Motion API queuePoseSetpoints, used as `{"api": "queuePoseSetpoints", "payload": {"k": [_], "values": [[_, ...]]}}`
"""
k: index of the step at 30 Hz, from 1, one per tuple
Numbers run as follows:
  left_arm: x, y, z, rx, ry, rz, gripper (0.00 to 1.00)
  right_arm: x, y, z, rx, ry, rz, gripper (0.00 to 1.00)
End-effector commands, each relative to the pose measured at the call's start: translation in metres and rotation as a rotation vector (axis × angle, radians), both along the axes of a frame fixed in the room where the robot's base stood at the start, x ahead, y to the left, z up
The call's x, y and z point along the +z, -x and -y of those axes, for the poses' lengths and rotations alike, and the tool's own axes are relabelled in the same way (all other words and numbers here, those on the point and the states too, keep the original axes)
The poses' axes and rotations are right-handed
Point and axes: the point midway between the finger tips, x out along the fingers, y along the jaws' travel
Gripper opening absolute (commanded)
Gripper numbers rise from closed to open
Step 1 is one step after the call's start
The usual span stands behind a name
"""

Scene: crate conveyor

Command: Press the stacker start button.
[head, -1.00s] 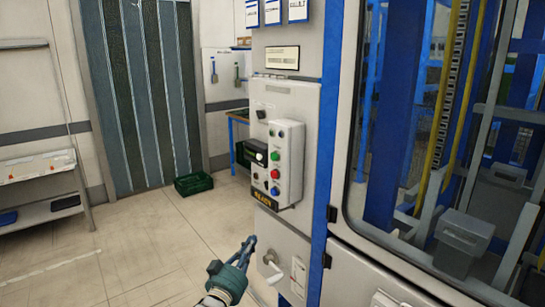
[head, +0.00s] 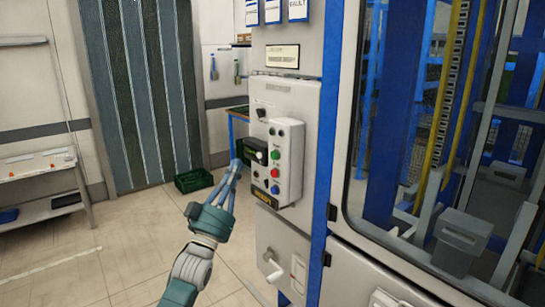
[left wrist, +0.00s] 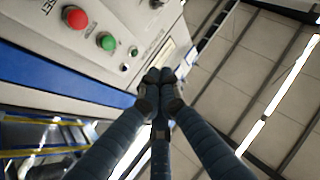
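A grey control box (head: 287,165) is fixed to the white cabinet and carries a column of buttons. In the head view a green button (head: 277,155) sits above a red button (head: 275,172); I cannot read which is labelled start. The left wrist view shows the red button (left wrist: 75,17), the green button (left wrist: 106,41) and a small green one (left wrist: 134,51). My left gripper (head: 237,165) points up, left of the box and apart from the buttons. In the left wrist view its fingertips (left wrist: 160,84) are together with nothing between them. My right gripper is not in view.
A black module with a small display (head: 256,149) juts out on the box's left side. A yellow-lettered sign (head: 264,197) is below it. A lever handle (head: 272,265) sticks out lower on the cabinet (head: 285,235). A green crate (head: 194,181) lies on the floor behind.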

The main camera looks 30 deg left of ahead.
Motion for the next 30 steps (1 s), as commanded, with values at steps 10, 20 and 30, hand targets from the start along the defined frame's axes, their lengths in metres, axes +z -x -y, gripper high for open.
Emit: {"api": "queuePoseSetpoints", "payload": {"k": [10, 20, 30], "values": [[-0.002, -0.018, 0.007, 0.0, 0.004, 0.001, 0.0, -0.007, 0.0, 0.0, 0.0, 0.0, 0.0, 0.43], [-0.002, -0.061, 0.025, 0.0, 0.002, 0.0, 0.0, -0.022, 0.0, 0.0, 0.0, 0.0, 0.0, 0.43], [-0.001, -0.081, 0.033, 0.0, 0.0, -0.001, 0.0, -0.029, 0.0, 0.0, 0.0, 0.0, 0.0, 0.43]]}}
